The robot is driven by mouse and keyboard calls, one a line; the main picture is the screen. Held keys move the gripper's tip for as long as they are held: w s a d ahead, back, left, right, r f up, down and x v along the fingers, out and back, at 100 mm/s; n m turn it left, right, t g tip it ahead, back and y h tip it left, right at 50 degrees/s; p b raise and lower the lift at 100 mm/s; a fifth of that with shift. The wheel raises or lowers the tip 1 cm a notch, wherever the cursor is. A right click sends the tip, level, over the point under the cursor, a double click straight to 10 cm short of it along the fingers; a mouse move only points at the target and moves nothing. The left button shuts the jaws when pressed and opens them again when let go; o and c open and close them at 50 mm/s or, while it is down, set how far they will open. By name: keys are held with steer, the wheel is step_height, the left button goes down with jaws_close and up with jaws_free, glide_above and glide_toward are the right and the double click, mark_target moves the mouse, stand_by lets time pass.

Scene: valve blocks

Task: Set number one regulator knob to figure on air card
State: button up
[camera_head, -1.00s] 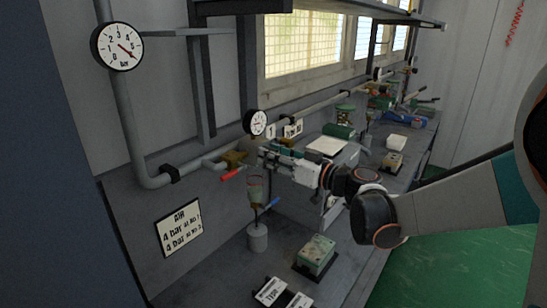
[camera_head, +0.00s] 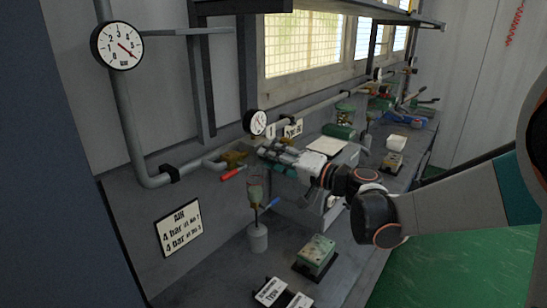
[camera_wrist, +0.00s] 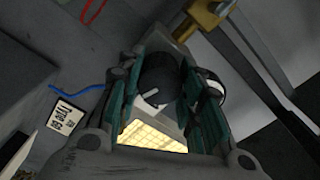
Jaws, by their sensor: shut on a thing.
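The dark round regulator knob (camera_wrist: 158,80) with a white pointer mark sits between the teal pads of my gripper (camera_wrist: 165,90) in the wrist view. My gripper (camera_head: 272,152) is shut on it; in the head view it hides the knob. A small round gauge (camera_head: 257,122) is on the pipe just above and left of my gripper. It is partly hidden behind a finger in the wrist view (camera_wrist: 211,86), and its reading is too small to tell. The air card (camera_head: 180,228) reads "AIR", "4 bar at No 1" and a second 4 bar line, apparently for No 3.
A large bar gauge (camera_head: 117,46) hangs at upper left. A red-handled brass valve (camera_head: 232,164) is left of my gripper. White label plates (camera_head: 292,130) are behind my gripper.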

steer(key=m, duration=1.4)
stand_by(0.5)
steer(key=o, duration=1.1)
steer(key=shift+d, duration=0.1)
steer(key=v, duration=1.2)
steer(key=shift+s+f, duration=0.1)
